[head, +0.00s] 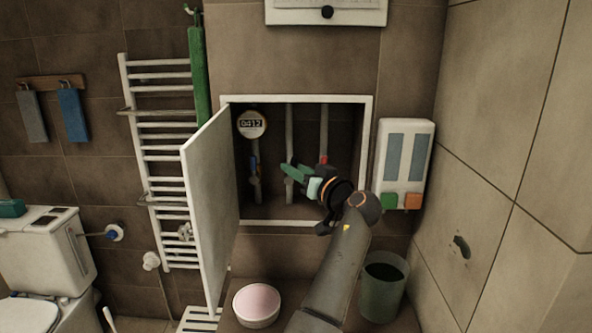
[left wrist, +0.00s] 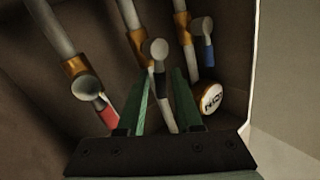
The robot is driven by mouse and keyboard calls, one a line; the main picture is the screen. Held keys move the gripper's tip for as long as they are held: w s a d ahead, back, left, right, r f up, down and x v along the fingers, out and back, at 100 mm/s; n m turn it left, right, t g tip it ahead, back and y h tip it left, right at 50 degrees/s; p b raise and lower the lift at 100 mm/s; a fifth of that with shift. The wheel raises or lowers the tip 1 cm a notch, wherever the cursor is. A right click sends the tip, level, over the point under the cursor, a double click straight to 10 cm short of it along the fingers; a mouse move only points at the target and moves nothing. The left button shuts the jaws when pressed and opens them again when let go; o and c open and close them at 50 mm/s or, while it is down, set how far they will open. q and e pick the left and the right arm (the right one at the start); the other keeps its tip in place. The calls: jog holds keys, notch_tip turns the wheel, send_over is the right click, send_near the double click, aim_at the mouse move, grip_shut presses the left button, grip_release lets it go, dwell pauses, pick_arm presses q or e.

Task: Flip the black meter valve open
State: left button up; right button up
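Inside the open wall cabinet (head: 366,150), three vertical pipes carry valves. In the left wrist view, the middle valve (left wrist: 159,50) has a round silver knob and a dark handle (left wrist: 160,85), which looks like the black one, lying along its pipe. My left gripper (head: 289,171) reaches into the cabinet at the middle pipe. Its green fingers (left wrist: 162,75) are apart, with the dark handle showing between their tips. I cannot tell whether they touch it. In the head view the gripper hides this valve. My right gripper is not in view.
A red-handled valve (left wrist: 108,115) and a blue-handled valve (left wrist: 208,58) flank the middle one. The round meter (head: 252,124) sits at the cabinet's upper left. The white door (head: 212,195) stands open at left. A dispenser (head: 404,160) hangs at right; a pink-lidded tub (head: 257,302) is below.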

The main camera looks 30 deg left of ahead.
pick_arm(q)
grip_shut()
jog(key=shift+s+a+r+n+g+h+b, duration=0.1)
jog(key=shift+s+a+n+g+h+b, duration=0.1)
jog(key=shift+n+h+b, duration=0.35)
jog(key=shift+s+a+r+n+g+h+b, duration=0.1)
jog(key=shift+a+n+h+b, duration=0.2)
jog(key=shift+n, duration=0.35)
jog(key=shift+d, duration=0.1)
jog(key=shift+o, duration=1.2)
grip_release()
